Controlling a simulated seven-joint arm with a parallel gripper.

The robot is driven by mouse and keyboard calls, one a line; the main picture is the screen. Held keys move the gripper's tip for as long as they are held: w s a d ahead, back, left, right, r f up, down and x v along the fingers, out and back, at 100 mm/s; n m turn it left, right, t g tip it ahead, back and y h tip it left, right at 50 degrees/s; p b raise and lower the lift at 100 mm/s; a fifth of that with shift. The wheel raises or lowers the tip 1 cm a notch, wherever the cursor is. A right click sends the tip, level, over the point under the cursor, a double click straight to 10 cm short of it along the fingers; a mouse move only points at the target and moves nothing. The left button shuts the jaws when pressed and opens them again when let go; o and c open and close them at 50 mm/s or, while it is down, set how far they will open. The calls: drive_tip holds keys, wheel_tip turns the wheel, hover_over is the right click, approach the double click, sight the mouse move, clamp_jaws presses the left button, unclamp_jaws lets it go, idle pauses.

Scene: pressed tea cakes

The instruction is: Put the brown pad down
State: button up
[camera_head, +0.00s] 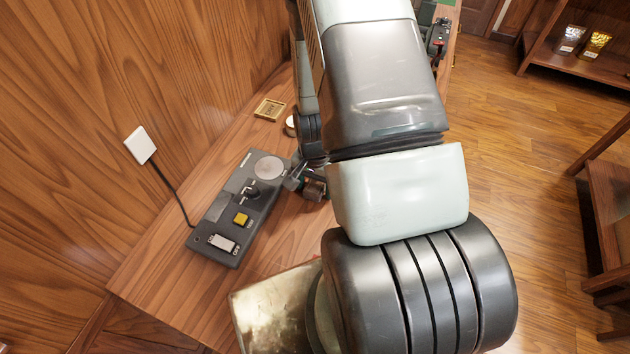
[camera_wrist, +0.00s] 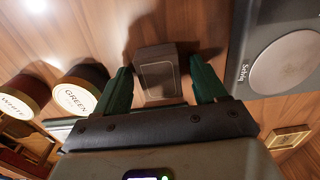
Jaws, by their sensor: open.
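A dark brown rectangular block, which looks like the brown pad (camera_wrist: 158,78), is between the green fingers of my gripper (camera_wrist: 160,74) in the wrist view. The fingers are apart, with a gap on each side of the pad. The pad appears to be on or very near the wooden table; I cannot tell whether it touches. In the head view my gripper (camera_head: 304,184) is partly hidden by my arm, just right of the press device's round plate. The pad cannot be made out surely there.
A dark device (camera_head: 237,205) with a round metal plate (camera_wrist: 285,65) and yellow button stands beside the gripper. Tins labelled GREEN (camera_wrist: 82,98) and WHITE (camera_wrist: 14,104) stand left in the wrist view. A small wooden frame (camera_head: 269,109) lies near the wall.

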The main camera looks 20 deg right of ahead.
wheel_tip(320, 180, up, 12)
wheel_tip(320, 180, up, 18)
drive_tip(key=n+t, duration=0.3)
drive_tip(key=n, duration=0.1)
hover_over(315, 185)
drive_tip(key=s+a, duration=0.1)
drive_tip(key=a, duration=0.3)
drive_tip(key=s+a+r+n+t, duration=0.2)
drive_tip(key=s+r+n, duration=0.3)
drive_tip(key=s+r, duration=0.7)
drive_tip(key=shift+a+r+t, duration=0.3)
drive_tip(key=shift+a+r, duration=0.15)
drive_tip(key=shift+r, duration=0.45)
